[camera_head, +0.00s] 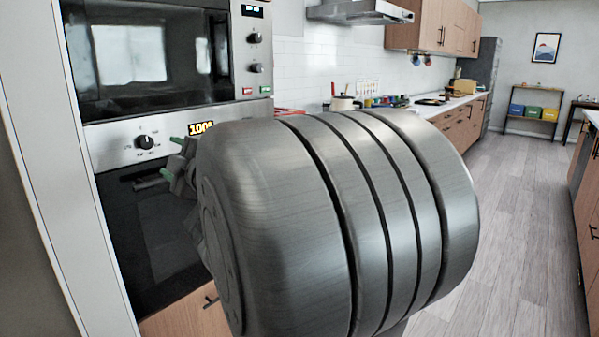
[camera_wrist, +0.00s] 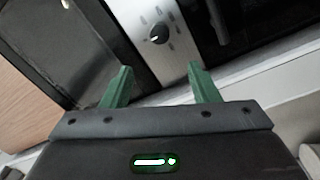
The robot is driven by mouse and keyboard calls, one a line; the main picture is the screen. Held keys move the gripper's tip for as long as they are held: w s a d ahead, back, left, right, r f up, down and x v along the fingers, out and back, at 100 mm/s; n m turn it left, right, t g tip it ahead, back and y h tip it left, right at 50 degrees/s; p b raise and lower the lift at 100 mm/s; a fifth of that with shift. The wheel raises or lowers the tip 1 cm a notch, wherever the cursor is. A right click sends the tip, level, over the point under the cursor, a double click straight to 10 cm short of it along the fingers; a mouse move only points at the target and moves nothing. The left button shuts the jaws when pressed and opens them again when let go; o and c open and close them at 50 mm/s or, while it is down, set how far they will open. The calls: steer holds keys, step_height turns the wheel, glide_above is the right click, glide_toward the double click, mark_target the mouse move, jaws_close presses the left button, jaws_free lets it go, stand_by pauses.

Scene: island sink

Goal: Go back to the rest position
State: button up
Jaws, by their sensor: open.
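My gripper shows in the wrist view (camera_wrist: 160,85) with its two green fingers spread apart and nothing between them. It faces the front of the built-in oven, near a black control knob (camera_wrist: 158,33) on a silver panel. In the head view my large grey arm link fills the middle and hides much of the scene. Part of my gripper (camera_head: 165,162) shows at its left edge, in front of the oven (camera_head: 150,225). I cannot tell whether the fingers touch the oven.
A microwave-like upper oven (camera_head: 140,55) sits above the lower one. A counter with a pot (camera_head: 343,103) and other items runs behind my arm along the tiled wall. Wooden floor (camera_head: 520,200) lies open at the right, with an island cabinet (camera_head: 590,200) at the far right edge.

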mark_target(147, 140)
steer(key=x, duration=1.4)
steer(key=shift+a+r, duration=0.15)
steer(key=shift+r, duration=0.1)
steer(key=m, duration=0.1)
steer(key=m+p, duration=0.1)
steer(key=shift+s+r+m, duration=0.15)
steer(key=shift+m, duration=0.15)
steer(key=m+p, duration=0.3)
steer(key=p, duration=0.1)
steer(key=shift+m, duration=0.3)
steer(key=m+p, duration=0.3)
steer(key=p, duration=0.1)
steer(key=m+p, duration=0.3)
steer(key=shift+d+p, duration=0.2)
steer(key=shift+p, duration=0.15)
steer(key=b+v, duration=0.1)
steer(key=v, duration=0.7)
steer(key=shift+d, duration=0.1)
